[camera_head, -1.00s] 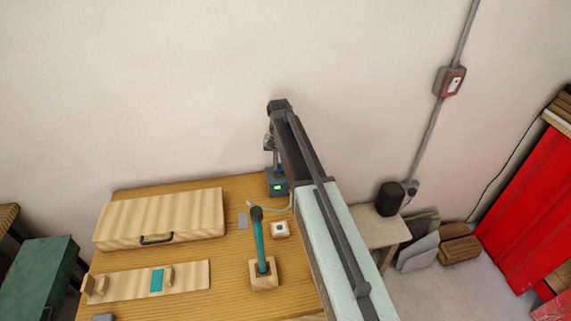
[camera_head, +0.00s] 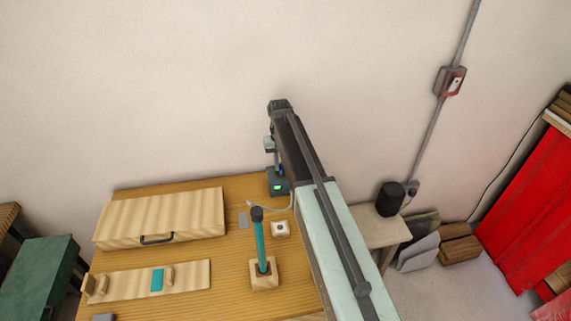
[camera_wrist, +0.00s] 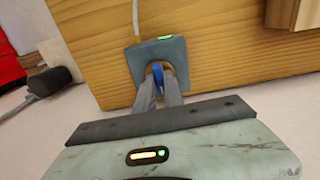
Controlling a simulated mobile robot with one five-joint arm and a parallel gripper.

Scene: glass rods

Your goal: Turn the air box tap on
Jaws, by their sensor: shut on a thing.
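The air box (camera_head: 278,184) is a small dark grey box at the back right of the wooden table, with a lit green light on it. It also shows in the wrist view (camera_wrist: 152,52), with the green light at its edge. Its blue tap (camera_wrist: 158,75) shows between my fingers in the wrist view. My gripper (camera_wrist: 160,88) is shut on the tap. In the head view my gripper (camera_head: 279,165) is small and partly hidden by my arm, above the box. The tap's exact angle is hard to tell.
A teal rod (camera_head: 260,243) stands upright in a wooden block (camera_head: 264,279). A wooden case (camera_head: 160,215) and a wooden jig (camera_head: 140,281) lie left. The wall is close behind.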

